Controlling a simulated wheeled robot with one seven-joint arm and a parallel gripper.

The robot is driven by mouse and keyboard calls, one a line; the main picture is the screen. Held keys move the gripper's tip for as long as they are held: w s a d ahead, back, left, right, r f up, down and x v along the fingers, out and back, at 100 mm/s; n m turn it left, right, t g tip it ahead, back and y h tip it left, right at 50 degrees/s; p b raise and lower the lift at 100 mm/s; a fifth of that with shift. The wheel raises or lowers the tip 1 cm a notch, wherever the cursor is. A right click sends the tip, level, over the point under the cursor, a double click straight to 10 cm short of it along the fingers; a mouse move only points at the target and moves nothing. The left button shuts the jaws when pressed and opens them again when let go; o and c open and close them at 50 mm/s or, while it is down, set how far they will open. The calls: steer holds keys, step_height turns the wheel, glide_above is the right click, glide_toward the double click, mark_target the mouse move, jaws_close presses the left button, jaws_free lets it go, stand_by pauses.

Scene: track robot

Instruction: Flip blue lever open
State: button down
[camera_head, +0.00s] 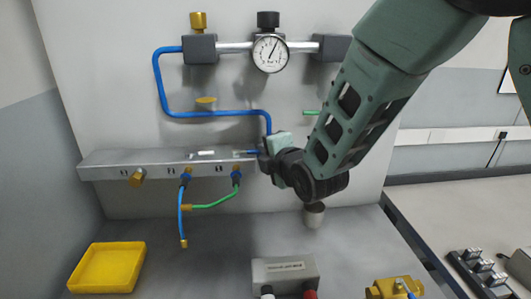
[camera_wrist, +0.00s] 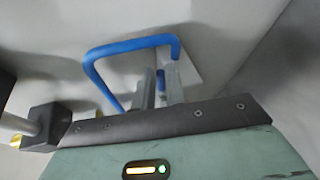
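A small blue piece (camera_head: 253,152), which looks like the blue lever, sticks out at the right end of the grey manifold ledge, just left of my gripper (camera_head: 263,154). In the wrist view my gripper (camera_wrist: 162,90) shows two grey fingers with a gap between them. A short blue piece (camera_wrist: 161,80) appears in that gap, probably the same lever; I cannot tell whether the fingers touch it. My gripper's body and arm hide the manifold's right end.
A blue pipe (camera_head: 190,114) bends down from the gauge assembly (camera_head: 270,52) close above my gripper; it loops across the wrist view (camera_wrist: 130,45). The manifold ledge (camera_head: 105,165) carries hoses. A yellow tray (camera_head: 107,268), a grey box (camera_head: 285,272) and a cup (camera_head: 314,215) stand below.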

steer(key=shift+s, duration=0.1)
steer(key=shift+s+a+m+t+h+p, duration=0.15)
steer(key=shift+s+m+t+h+p, duration=0.25)
steer(key=shift+m+h, duration=0.45)
steer(key=c, duration=1.5)
jaws_free()
steer(key=shift+o, duration=0.2)
steer(key=shift+s, duration=0.1)
steer(key=b+v, duration=0.8)
steer(key=v, duration=0.9)
steer(key=shift+r, duration=0.2)
